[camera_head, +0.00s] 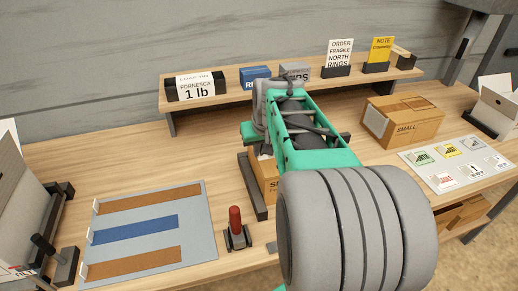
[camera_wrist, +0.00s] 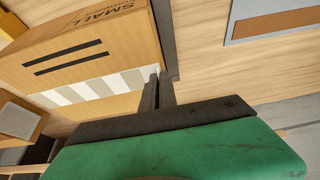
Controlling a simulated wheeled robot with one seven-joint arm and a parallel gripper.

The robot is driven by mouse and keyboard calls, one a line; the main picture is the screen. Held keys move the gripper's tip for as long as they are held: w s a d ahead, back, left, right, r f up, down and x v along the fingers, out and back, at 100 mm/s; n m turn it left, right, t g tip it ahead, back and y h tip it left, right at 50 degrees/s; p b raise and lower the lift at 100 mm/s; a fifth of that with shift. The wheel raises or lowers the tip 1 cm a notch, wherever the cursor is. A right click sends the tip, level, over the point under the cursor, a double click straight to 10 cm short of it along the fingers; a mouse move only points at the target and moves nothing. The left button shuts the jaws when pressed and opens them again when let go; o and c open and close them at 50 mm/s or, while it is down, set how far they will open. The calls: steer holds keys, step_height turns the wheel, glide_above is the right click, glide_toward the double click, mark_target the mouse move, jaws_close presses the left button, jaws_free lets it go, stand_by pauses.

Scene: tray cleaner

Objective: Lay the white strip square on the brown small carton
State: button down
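In the wrist view a brown carton (camera_wrist: 105,45) marked SMALL fills the upper left. A band of white and beige blocks, which looks like the white strip (camera_wrist: 80,92), runs along it below two black bars. Its right end reaches the fingertips. My gripper (camera_wrist: 159,82) is at the carton's right edge, its fingers close together. Whether they pinch the strip's end is not clear. In the head view my arm hides the gripper and most of this carton (camera_head: 266,176).
Another SMALL carton (camera_head: 402,120) stands at the right, near a label sheet (camera_head: 460,163). A dark bar (camera_head: 253,187) lies beside the nearer carton. A red-handled tool (camera_head: 236,222) and a grey mat (camera_head: 205,222) with brown and blue strips are left of my arm. A shelf (camera_head: 225,97) stands behind.

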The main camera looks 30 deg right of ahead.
steer(key=c, duration=1.6)
jaws_free()
steer(key=shift+r, duration=0.1)
steer(key=v, duration=0.7)
steer(key=shift+s+r+b, duration=0.25)
steer(key=shift+b, duration=0.05)
